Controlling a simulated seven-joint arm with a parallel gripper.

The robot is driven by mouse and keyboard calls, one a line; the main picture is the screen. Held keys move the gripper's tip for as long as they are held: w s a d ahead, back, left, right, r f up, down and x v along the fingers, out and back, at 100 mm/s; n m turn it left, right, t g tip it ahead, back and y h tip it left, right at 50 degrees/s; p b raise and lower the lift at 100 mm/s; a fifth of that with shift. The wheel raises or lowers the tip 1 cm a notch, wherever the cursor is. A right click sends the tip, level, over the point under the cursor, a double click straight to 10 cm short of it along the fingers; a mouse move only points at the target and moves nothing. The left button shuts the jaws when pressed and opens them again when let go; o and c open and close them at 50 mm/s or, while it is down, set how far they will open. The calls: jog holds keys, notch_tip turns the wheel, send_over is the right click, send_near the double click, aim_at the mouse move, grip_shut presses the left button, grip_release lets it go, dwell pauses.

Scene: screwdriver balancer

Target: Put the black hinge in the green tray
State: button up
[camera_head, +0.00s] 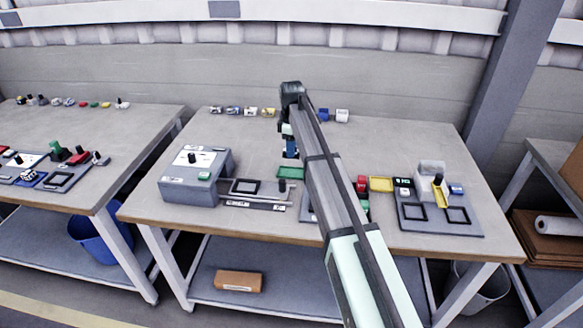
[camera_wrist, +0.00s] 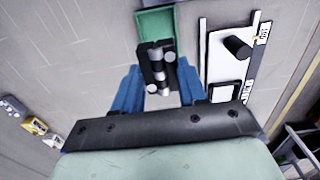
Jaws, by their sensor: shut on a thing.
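My gripper (camera_wrist: 158,85) shows in the wrist view with two blue fingers shut on the black hinge (camera_wrist: 157,60), which has black leaves and a silvery barrel. In the head view my gripper (camera_head: 290,147) is above the middle of the table, and the hinge cannot be made out there. The green tray (camera_wrist: 172,22) shows at the top of the wrist view, just beyond the hinge, which overlaps its near edge in the picture. I cannot tell the height between them. In the head view the green tray (camera_head: 290,173) lies just below my gripper, partly hidden by my arm.
A grey box device (camera_head: 195,178) and a flat fixture (camera_head: 258,189) stand left of the tray. A yellow tray (camera_head: 380,184) and a grey station (camera_head: 440,212) are to the right. Small parts (camera_head: 240,111) line the back edge.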

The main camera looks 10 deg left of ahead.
jog(key=shift+f, duration=3.9)
jog(key=shift+f, duration=0.1)
jog(key=o, duration=1.1)
jog(key=shift+c, duration=0.2)
notch_tip(320, 180, up, 12)
jog(key=shift+r, duration=0.1)
